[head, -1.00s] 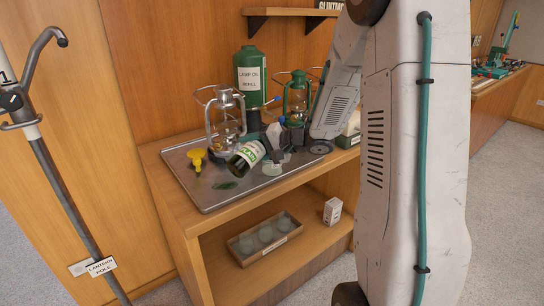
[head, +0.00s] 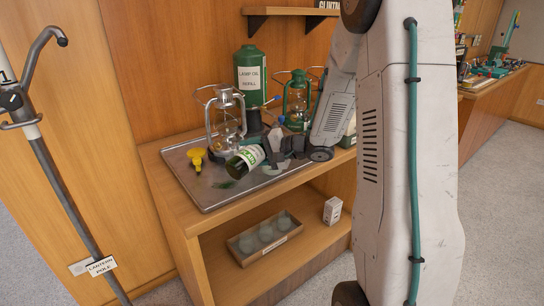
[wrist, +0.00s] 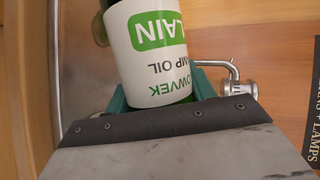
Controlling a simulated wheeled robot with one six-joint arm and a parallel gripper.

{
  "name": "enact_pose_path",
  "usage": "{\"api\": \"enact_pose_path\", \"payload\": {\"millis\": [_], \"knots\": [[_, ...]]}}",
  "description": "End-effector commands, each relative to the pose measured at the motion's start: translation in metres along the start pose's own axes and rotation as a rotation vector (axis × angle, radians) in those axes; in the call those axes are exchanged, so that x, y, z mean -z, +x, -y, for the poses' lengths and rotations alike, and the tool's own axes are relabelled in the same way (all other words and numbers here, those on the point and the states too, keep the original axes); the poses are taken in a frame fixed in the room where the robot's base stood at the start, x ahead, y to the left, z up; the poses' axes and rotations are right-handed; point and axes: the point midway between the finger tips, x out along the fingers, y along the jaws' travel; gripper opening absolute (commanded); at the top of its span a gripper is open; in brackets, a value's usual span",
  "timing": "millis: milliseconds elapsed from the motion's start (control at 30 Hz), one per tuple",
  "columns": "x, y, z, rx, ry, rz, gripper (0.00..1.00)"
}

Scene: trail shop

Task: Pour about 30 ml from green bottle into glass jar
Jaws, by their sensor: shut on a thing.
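The green bottle (head: 235,167) with a white and green label is held tilted well over, low above the metal tray (head: 205,192). My gripper (head: 272,146) is shut on it. In the wrist view the bottle (wrist: 150,50) fills the top middle, its label upside down, reading PLAIN and LAMP OIL. Its mouth is not clear in either view. A small clear shape, perhaps the glass jar (head: 270,169), shows just below my gripper; it is mostly hidden. I cannot tell whether liquid is flowing.
A yellow funnel-like item (head: 196,158) stands on the tray's left. A silver lantern (head: 226,122), green lantern (head: 297,100) and large LAMP OIL REFILL container (head: 250,75) stand close behind. A wooden box of glass pieces (head: 265,238) and a white carton (head: 332,210) sit below.

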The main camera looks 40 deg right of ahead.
Motion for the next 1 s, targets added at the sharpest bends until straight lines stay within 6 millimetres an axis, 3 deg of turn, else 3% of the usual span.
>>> {"api": "enact_pose_path", "payload": {"millis": [1000], "knots": [[-0.015,0.001,0.002,0.002,0.003,0.001,0.24]]}}
